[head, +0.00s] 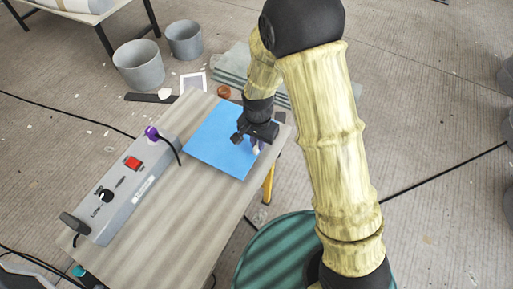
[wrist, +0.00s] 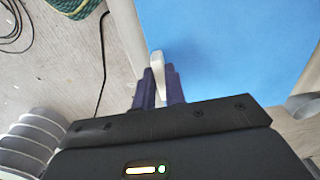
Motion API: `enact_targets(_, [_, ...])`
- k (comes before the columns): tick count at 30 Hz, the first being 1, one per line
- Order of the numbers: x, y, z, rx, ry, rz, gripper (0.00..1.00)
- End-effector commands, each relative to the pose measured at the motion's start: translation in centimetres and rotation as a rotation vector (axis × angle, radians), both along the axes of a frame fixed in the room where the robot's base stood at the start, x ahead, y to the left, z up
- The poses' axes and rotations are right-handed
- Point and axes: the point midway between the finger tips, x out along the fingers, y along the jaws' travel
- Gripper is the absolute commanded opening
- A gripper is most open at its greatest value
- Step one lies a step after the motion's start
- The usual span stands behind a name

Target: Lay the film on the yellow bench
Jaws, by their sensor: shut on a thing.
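The blue film (head: 215,140) is a flat square sheet over the far part of the bench top. The bench (head: 160,235) has a grey-brown top and a yellow leg. My gripper (head: 257,146) is at the film's right edge, shut on a small pale tab. In the wrist view the pale tab (wrist: 157,65) stands between my dark purple fingers (wrist: 158,88), at the edge of the blue film (wrist: 230,45). I cannot tell whether the film touches the bench top or hangs just above it. My gripper hides part of its right side.
A grey control box (head: 125,185) with a red switch and cables lies along the bench's left side. Two grey buckets (head: 138,65) stand on the floor behind. A green round drum top (head: 262,255) is near my arm. The near bench top is clear.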

Motion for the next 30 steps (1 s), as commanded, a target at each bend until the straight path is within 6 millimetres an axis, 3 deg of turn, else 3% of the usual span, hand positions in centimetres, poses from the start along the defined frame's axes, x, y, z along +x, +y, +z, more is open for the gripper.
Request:
enact_targets(5, [0.0,0.0,-0.1,0.000,0.000,0.000,0.00])
enact_targets(14, [-0.1,0.0,-3.6,-0.001,0.003,0.001,0.00])
enact_targets(26, [-0.1,0.1,-4.0,0.000,0.001,0.001,0.00])
enact_targets(27, [0.0,0.1,-3.9,0.000,0.000,0.001,0.20])
enact_targets(30, [0.0,0.0,-3.9,0.000,0.000,0.001,0.34])
